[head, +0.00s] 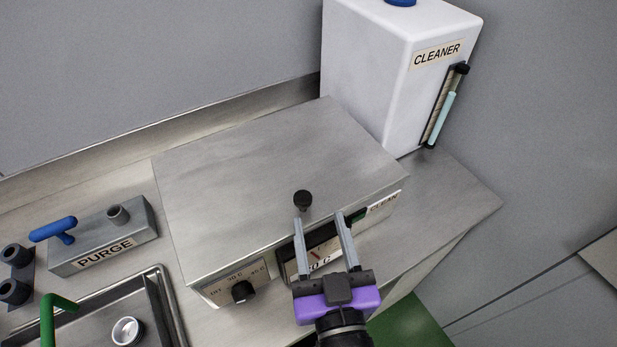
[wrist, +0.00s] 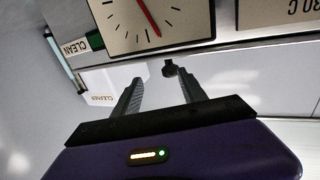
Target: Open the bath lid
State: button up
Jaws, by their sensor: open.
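The bath is a steel box on the counter, and its flat lid (head: 275,170) lies closed on top. A small black knob (head: 303,199) stands on the lid near its front edge; it also shows in the wrist view (wrist: 169,69). My gripper (head: 322,222) is open and empty at the front of the bath. Its two fingers point toward the lid's front edge, with the knob just beyond the fingertips and not between them. In the wrist view the open fingers (wrist: 160,84) point at the knob. My gripper hides part of the front dial panel.
A white CLEANER tank (head: 395,70) stands behind the bath at right. A PURGE block (head: 105,238) with a blue handle is at left, above a sink (head: 95,318) with a green tap. The bath's front carries a temperature knob (head: 243,291) and a dial. Counter is bare at right.

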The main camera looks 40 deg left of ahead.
aim_at(300, 183)
jog(key=shift+a+r+n+g+y, duration=0.15)
jog(key=shift+a+r, duration=0.15)
jog(key=shift+a, duration=0.3)
jog(key=shift+a+r+n+g+y, duration=0.15)
jog(key=shift+a+r, duration=0.1)
jog(key=shift+a, duration=0.3)
jog(key=shift+w+a, duration=0.15)
jog(key=shift+a, duration=0.15)
jog(key=p+x, duration=0.1)
jog(key=x, duration=0.6)
jog(key=shift+d, duration=0.1)
grip_shut()
